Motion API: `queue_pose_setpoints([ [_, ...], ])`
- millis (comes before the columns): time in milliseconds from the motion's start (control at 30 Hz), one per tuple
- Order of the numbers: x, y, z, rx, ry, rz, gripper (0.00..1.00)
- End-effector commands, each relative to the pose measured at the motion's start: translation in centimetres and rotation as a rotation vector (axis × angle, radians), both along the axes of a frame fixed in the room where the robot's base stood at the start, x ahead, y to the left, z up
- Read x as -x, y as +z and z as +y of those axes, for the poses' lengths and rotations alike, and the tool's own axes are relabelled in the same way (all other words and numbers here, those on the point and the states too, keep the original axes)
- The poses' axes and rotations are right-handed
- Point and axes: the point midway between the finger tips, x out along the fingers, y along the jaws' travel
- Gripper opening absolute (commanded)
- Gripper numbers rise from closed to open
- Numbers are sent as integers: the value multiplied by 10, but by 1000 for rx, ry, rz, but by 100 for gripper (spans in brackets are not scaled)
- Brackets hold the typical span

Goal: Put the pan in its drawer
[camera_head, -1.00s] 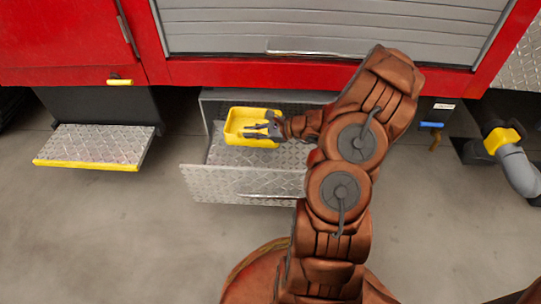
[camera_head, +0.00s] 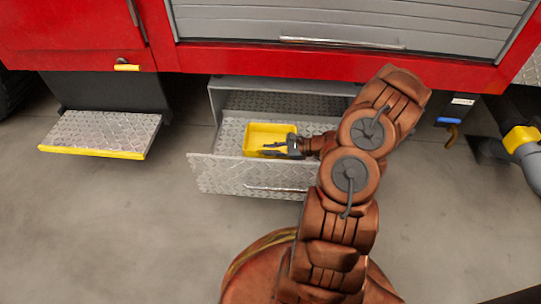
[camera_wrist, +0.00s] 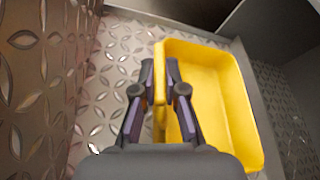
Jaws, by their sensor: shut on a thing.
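The yellow pan (camera_head: 270,134) is a shallow rectangular tray, inside the open drawer (camera_head: 240,174) in the head view. The drawer has diamond-plate walls and is pulled out below the red truck body. My gripper (camera_head: 270,149) is at the pan's near right side. In the wrist view my gripper (camera_wrist: 160,75) is shut on one long wall of the pan (camera_wrist: 215,95), with a finger on either side of it. The pan is low in the drawer, over its diamond-plate floor (camera_wrist: 108,75); I cannot tell whether it rests on it.
A diamond-plate step with a yellow edge (camera_head: 100,135) stands left of the drawer. A blue-handled valve (camera_head: 449,121) and a pipe with a yellow collar (camera_head: 522,140) are to the right.

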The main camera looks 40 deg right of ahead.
Motion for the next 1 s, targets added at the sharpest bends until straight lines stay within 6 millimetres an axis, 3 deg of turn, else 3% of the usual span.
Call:
queue_pose_setpoints([
  [33,0,-11,1,-2,0,2,0],
  [133,0,-21,1,-2,2,2,0],
  [500,-1,-22,1,-1,2,0,0],
  [533,-1,-22,1,-1,2,0,13],
  [733,0,-22,1,-1,2,0,34],
  [1000,0,-22,1,-1,1,2,36],
])
